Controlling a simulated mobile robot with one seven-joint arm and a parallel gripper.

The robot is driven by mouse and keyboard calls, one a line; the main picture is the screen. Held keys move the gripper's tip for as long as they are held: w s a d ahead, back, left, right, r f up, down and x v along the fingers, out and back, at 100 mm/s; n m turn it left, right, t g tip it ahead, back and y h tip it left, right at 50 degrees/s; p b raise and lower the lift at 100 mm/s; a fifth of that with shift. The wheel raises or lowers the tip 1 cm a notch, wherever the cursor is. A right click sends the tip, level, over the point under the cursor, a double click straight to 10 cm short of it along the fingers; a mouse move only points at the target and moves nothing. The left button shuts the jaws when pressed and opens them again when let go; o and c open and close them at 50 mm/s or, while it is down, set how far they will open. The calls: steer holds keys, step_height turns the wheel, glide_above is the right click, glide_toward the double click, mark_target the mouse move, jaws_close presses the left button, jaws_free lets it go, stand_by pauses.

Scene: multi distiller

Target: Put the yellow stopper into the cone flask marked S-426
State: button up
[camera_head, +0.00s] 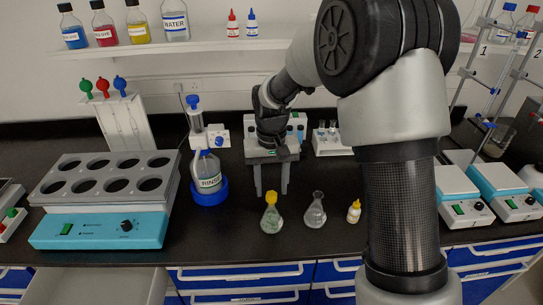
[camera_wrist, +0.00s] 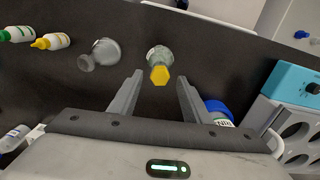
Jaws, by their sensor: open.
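A cone flask (camera_head: 271,221) stands near the bench's front with the yellow stopper (camera_head: 271,197) in its mouth. In the wrist view the stopper (camera_wrist: 160,75) faces me on top of its flask (camera_wrist: 158,54). A second cone flask (camera_head: 315,213) stands to its right with no stopper; in the wrist view it is to the left (camera_wrist: 102,53). No S-426 marking is readable on either. My gripper (camera_head: 271,192) is open, fingers pointing down, just behind and above the stoppered flask. In the wrist view the stopper appears between the fingertips (camera_wrist: 160,80), apart from both.
A yellow-capped dropper bottle (camera_head: 354,213) stands right of the flasks. Balances (camera_head: 463,205) stand at right. The bench front around the flasks is clear.

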step_height(320, 180, up, 15)
steer(key=shift+r+p, duration=0.15)
steer(key=shift+p, duration=0.2)
